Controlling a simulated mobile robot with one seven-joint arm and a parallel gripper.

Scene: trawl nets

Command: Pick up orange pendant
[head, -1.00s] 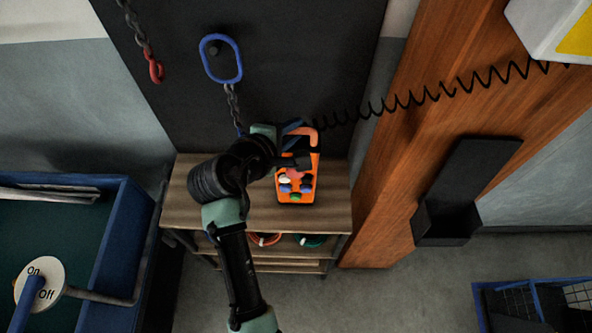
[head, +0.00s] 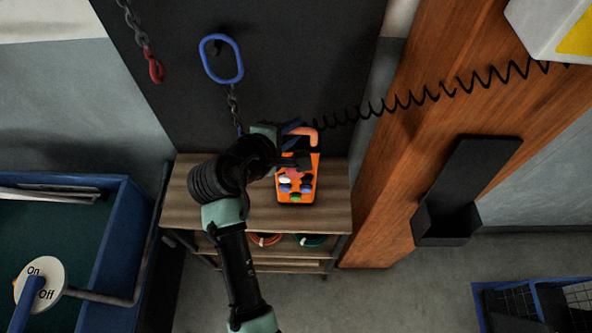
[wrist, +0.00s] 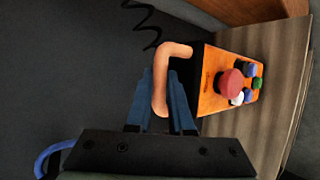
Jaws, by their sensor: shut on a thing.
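The orange pendant (head: 295,197) is a control box with a red knob, several coloured buttons and a lighter orange loop handle at its top. It is upright by the wooden shelf top, with a black coiled cable running off to the upper right. In the wrist view the pendant (wrist: 212,94) lies to the right, its buttons facing the camera's right side. My gripper (wrist: 168,95) has its two blue fingers on either side of the handle's bar and is shut on it. In the head view my gripper (head: 293,128) partly hides the pendant's upper part.
The wooden shelf (head: 250,212) has coloured rings on a lower level. A blue ring (head: 239,66) and a red hook (head: 156,70) hang on chains. A black holder (head: 447,228) is mounted on the wooden post (head: 430,120). A blue bin (head: 120,220) stands at left.

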